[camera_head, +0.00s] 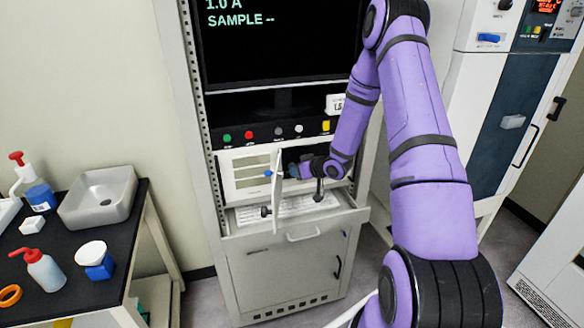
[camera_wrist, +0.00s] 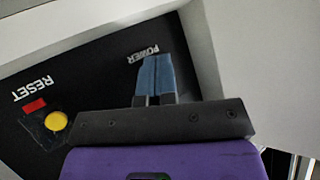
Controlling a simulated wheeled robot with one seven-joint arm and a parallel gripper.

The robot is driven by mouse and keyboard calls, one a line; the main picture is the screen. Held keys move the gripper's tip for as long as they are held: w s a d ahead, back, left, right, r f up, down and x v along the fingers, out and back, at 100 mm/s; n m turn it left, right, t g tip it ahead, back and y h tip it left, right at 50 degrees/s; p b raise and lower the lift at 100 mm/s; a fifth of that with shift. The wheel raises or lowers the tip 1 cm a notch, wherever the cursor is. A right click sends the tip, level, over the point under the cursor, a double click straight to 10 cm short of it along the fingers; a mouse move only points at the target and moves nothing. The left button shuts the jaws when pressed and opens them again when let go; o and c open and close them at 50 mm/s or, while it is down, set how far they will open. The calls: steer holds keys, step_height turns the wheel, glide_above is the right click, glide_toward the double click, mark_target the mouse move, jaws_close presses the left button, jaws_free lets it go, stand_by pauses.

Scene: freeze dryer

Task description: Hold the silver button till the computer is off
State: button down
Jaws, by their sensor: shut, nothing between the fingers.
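The computer (camera_head: 240,185) is a white unit in the rack, with its small front door (camera_head: 279,195) swung open. My gripper (camera_head: 293,170) reaches in just right of that door. In the wrist view my gripper (camera_wrist: 155,62) is shut and empty, its blue fingertips together against or just in front of a black panel (camera_wrist: 90,65), beside the POWER label (camera_wrist: 143,54). The silver button is not visible there; the fingers may cover it. Whether they touch or press it I cannot tell. The monitor (camera_head: 280,50) is lit and shows green text, "1.0 A" and "SAMPLE --".
In the wrist view a yellow button (camera_wrist: 56,121) and a red mark sit by the RESET label. Above the computer is a row of coloured buttons (camera_head: 265,132). A keyboard drawer (camera_head: 300,232) sticks out below. A table with bottles and a basin (camera_head: 97,197) stands left.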

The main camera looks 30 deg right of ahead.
steer(key=shift+s, duration=0.1)
steer(key=shift+s+a, duration=0.25)
steer(key=shift+s, duration=0.4)
steer(key=shift+s, duration=0.1)
steer(key=shift+s+a, duration=0.2)
steer(key=shift+s, duration=0.55)
steer(key=shift+s+a, duration=0.25)
steer(key=shift+s, duration=0.55)
steer(key=shift+s+a, duration=0.2)
steer(key=shift+s, duration=0.55)
